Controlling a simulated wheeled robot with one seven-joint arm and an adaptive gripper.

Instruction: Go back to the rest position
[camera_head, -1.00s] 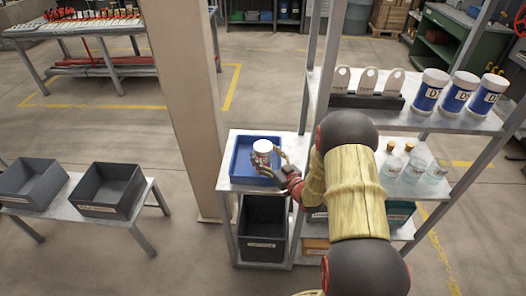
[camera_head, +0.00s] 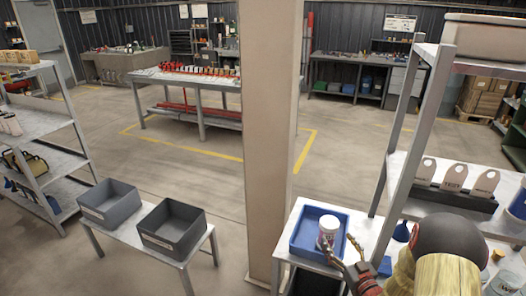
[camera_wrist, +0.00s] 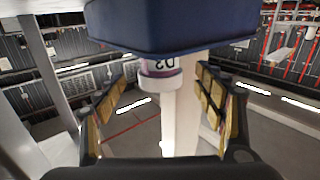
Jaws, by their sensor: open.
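In the wrist view, which looks upside down, the jar (camera_wrist: 160,68) shows a "D2" label and hangs from the top with the blue tray (camera_wrist: 170,25). My open gripper (camera_wrist: 163,84) has one finger on each side there, with gaps to the jar.
A thick pillar (camera_head: 268,130) rises just left of the tray. Two grey bins (camera_head: 172,228) sit on a low bench to the left. The middle floor is clear.

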